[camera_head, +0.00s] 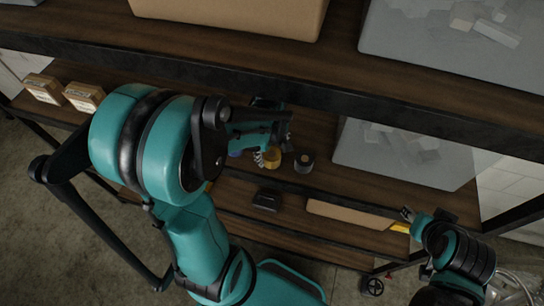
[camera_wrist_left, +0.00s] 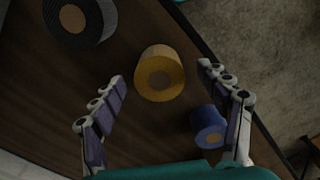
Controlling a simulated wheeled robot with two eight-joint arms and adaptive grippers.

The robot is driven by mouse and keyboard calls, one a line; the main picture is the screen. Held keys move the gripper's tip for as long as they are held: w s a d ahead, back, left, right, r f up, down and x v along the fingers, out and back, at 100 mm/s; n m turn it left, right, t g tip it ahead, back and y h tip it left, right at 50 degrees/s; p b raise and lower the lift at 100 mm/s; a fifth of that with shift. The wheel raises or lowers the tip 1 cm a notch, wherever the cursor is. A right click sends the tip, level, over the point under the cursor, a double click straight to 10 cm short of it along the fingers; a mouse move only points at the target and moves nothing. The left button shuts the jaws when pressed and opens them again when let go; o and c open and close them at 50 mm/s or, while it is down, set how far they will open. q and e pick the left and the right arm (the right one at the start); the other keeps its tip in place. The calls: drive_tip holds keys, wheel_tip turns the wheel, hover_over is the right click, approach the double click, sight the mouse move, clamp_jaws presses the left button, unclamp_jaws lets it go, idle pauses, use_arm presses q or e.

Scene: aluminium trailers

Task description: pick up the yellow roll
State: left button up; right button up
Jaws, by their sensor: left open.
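The yellow roll (camera_wrist_left: 160,75) stands on the dark wooden shelf, between and slightly beyond the tips of my left gripper (camera_wrist_left: 163,76) in the left wrist view. The two fingers are spread wide and hold nothing. In the head view the yellow roll (camera_head: 272,158) shows just beyond my left gripper (camera_head: 265,150), whose fingers are partly hidden by its own arm. I cannot tell whether a finger touches the roll. My right gripper (camera_head: 410,215) is small at the lower right, near the shelf's edge; its jaws are unclear.
A blue roll (camera_wrist_left: 208,127) stands close to the right finger. A black roll (camera_wrist_left: 80,22) stands at the upper left. A grey translucent bin (camera_head: 395,155) is on the same shelf, to the right. The upper shelf's dark edge (camera_head: 330,88) runs above my left arm.

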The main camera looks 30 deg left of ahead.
use_arm(q)
drive_tip(key=shift+w+f, duration=0.2)
drive_tip(key=shift+f, duration=0.7)
drive_tip(key=shift+s, duration=0.15)
drive_tip(key=shift+c, duration=0.9)
drive_tip(key=c, duration=1.1)
drive_tip(key=shift+r, duration=0.15)
